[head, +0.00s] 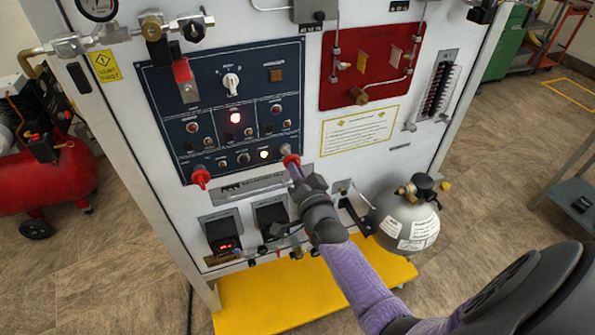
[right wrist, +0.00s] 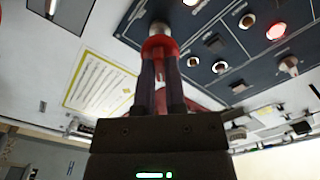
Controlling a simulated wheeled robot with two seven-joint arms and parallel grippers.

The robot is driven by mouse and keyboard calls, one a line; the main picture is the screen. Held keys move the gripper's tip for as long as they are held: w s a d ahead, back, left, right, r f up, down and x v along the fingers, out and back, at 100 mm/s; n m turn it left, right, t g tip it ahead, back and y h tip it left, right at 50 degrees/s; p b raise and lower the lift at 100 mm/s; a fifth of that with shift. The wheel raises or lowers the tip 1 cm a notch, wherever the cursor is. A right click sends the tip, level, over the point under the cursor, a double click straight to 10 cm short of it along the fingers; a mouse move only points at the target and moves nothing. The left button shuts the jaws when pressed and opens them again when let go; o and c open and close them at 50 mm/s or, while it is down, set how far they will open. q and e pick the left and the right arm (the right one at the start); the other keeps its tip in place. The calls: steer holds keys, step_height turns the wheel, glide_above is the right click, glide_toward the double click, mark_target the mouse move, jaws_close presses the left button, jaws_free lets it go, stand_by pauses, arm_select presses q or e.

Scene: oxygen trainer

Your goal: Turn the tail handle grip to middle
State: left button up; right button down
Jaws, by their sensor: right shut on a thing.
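A red handle grip (head: 290,159) sits at the lower right corner of the dark blue control panel (head: 262,55). My right gripper (head: 294,170) is shut on this red grip, and its arm reaches up from the lower right. In the right wrist view, the two dark fingers of the gripper (right wrist: 161,75) close on the red grip (right wrist: 159,44), which is mounted on a metal stub at the panel. The fingers partly hide the grip, and its exact turn angle cannot be told. A second red grip (head: 201,177) is at the panel's lower left corner. My left gripper is not in view.
A red plate (head: 345,80) with piping is right of the panel. A red compressor tank (head: 50,175) is at left. Open floor lies around the stand.

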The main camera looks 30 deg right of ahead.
steer(key=shift+n+p, duration=1.1)
steer(key=shift+n, duration=3.1)
steer(key=shift+f, duration=0.1)
steer(key=c, duration=0.7)
jaws_free()
steer(key=shift+s, duration=0.1)
steer(key=p+v, duration=0.2)
steer(key=v, duration=0.7)
steer(key=shift+s+p, duration=0.35)
steer(key=shift+s, duration=0.05)
